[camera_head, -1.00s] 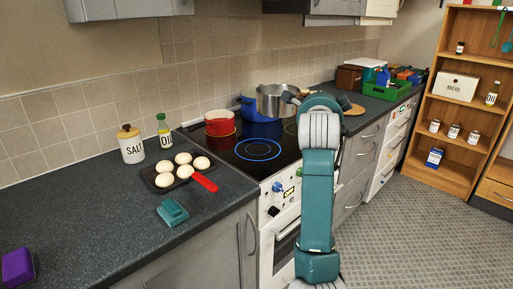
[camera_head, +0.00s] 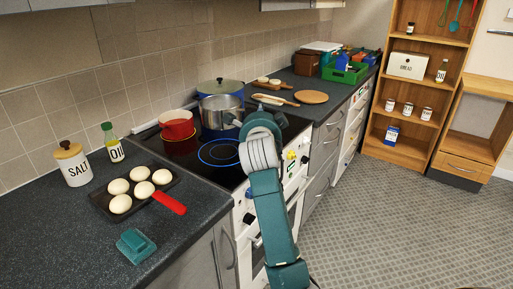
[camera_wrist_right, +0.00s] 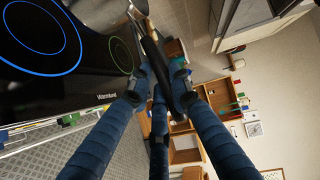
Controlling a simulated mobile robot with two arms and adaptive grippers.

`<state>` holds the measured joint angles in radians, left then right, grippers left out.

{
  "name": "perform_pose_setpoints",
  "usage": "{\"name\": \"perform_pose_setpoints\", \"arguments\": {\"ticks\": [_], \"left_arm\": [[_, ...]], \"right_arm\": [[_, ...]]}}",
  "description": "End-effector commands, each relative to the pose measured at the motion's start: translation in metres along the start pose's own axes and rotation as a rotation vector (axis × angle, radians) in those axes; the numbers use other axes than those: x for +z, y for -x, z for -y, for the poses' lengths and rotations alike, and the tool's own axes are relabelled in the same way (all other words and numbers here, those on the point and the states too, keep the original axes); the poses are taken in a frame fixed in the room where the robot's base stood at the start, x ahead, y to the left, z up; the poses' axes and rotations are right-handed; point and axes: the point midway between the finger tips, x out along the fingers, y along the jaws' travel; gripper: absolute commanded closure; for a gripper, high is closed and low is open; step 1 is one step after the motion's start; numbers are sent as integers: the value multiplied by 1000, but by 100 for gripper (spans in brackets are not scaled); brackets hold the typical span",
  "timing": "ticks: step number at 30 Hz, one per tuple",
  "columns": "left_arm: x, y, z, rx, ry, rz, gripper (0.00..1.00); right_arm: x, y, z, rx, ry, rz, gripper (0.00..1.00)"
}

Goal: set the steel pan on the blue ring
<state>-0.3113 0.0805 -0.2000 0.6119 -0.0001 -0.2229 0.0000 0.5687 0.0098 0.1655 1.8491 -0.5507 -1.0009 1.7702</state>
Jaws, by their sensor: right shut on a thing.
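The steel pan (camera_head: 220,113) is in the head view, over the hob in front of the lidded blue pot and behind the blue ring (camera_head: 219,153). Its gap to the hob is hard to judge. The blue ring is lit on the black hob, bare, and shows in the wrist view (camera_wrist_right: 35,25). My right gripper (camera_wrist_right: 160,85) is shut on the pan's dark handle (camera_wrist_right: 152,45); in the head view my wrist hides most of the grip. My left gripper is out of view.
The red pot (camera_head: 177,126) stands left of the steel pan, and the blue pot (camera_head: 220,88) behind it. A dark pan of white buns (camera_head: 135,190) lies on the counter at left. A round wooden board (camera_head: 311,97) is at right.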

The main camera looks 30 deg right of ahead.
Motion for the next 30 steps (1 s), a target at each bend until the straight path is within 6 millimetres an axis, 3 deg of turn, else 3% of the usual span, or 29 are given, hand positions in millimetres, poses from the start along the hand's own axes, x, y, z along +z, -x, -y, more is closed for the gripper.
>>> {"name": "perform_pose_setpoints", "arguments": {"ticks": [5,9,15,22,30], "left_arm": [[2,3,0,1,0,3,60],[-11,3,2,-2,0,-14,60],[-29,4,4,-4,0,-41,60],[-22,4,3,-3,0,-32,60],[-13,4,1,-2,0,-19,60]], "right_arm": [[4,-4,-40,-5,2,1,100],[5,-7,-61,-7,-2,1,100],[6,-9,-76,-8,-2,0,100],[10,-12,-107,-7,-2,1,100],[10,-13,-112,-10,-5,2,100]]}}
